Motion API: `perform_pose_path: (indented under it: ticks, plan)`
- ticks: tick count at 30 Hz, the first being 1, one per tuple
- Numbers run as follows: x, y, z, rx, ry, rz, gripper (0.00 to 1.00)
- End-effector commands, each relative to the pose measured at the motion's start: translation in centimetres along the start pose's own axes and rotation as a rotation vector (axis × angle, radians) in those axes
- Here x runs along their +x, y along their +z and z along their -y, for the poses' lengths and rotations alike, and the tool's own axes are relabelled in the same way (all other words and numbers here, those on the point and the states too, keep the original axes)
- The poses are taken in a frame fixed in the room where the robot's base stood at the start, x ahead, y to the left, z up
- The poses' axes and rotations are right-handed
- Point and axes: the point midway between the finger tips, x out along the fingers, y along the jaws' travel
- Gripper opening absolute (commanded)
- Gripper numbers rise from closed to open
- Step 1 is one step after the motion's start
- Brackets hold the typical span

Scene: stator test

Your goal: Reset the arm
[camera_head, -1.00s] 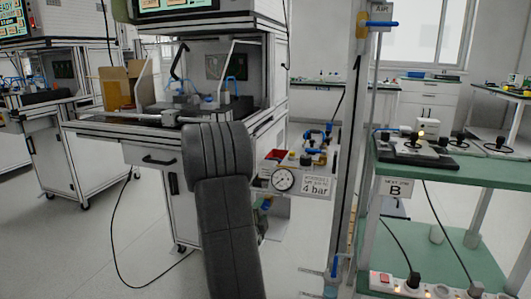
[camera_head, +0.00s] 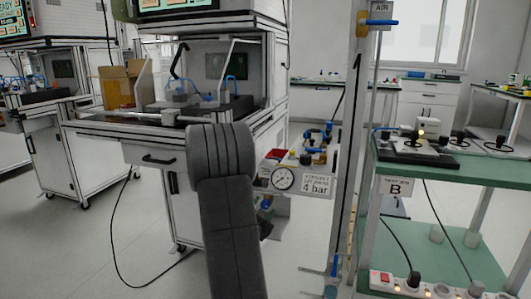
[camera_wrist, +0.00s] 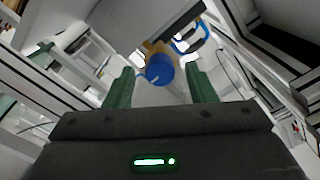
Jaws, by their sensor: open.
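My gripper (camera_wrist: 160,88) shows in the wrist view, with its two green fingers apart and nothing between them. A blue round knob (camera_wrist: 159,70) on a brass-coloured fitting appears beyond the fingertips, apart from them as far as I can tell. In the head view my dark grey arm (camera_head: 228,215) rises from the bottom centre, in front of the test bench. My gripper is not visible in the head view.
A test bench (camera_head: 150,124) stands behind my arm. A panel with a gauge (camera_head: 284,179) marked 4 bar is at its right. A post with a blue-handled AIR valve (camera_head: 380,22) stands beside a green-topped table (camera_head: 470,168) at right. Open floor lies at left.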

Motion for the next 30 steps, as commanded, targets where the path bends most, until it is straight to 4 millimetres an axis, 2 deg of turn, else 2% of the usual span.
perform_pose_path:
  ticks: [21,30]
  plan:
    - [-0.01,-0.29,0.17,-0.618,0.000,0.001,0.50]
    - [-0.02,-0.12,0.02,-0.777,0.000,0.001,0.50]
